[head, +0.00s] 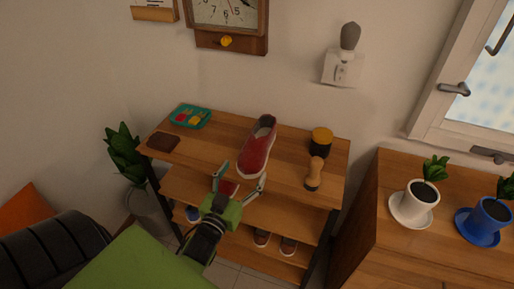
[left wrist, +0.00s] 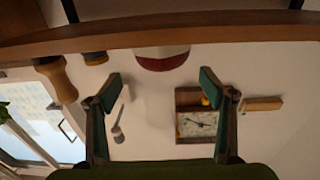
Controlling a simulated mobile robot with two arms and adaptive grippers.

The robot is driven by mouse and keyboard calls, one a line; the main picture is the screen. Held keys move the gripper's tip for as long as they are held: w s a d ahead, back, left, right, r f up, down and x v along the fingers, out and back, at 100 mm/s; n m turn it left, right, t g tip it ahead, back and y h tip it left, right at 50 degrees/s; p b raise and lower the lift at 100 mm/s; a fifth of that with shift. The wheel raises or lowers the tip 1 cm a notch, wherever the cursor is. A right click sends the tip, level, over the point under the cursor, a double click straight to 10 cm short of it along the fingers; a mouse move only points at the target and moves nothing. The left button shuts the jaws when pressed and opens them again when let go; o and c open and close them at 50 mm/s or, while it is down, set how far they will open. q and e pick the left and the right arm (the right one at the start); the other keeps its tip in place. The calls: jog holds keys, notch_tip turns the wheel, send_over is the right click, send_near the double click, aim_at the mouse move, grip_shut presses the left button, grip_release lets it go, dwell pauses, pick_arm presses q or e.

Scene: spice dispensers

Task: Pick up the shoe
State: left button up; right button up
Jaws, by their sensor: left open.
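A red shoe with a pale sole edge (head: 257,150) rests on the top board of a wooden shoe rack (head: 215,152), its toe toward the front edge. My left gripper (head: 243,175) is open and empty in front of the rack, close to the toe of the shoe; I see no contact. In the left wrist view, which looks upside down, the toe of the shoe (left wrist: 162,60) shows beyond and between the open fingers (left wrist: 161,80). The rest of the shoe is hidden there by its toe and the board edge. My right gripper is not in view.
A brush (head: 314,174) and a round tin (head: 321,141) stand right of the shoe. A teal tray (head: 190,117) and a dark brown flat item (head: 163,142) lie left. More shoes (head: 288,246) sit on lower boards. A cabinet with potted plants (head: 421,196) stands at right.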

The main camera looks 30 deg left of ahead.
aim_at(255, 147)
pick_arm(q)
jog(key=x, duration=0.7)
jog(key=p+x, duration=0.1)
jog(key=x, duration=0.2)
jog(key=shift+w+a+r, duration=0.2)
jog(key=shift+w+a, duration=0.05)
jog(key=shift+a, duration=0.15)
jog(key=shift+w+a+f, duration=0.1)
jog(key=shift+w, duration=0.45)
jog(key=c, duration=1.4)
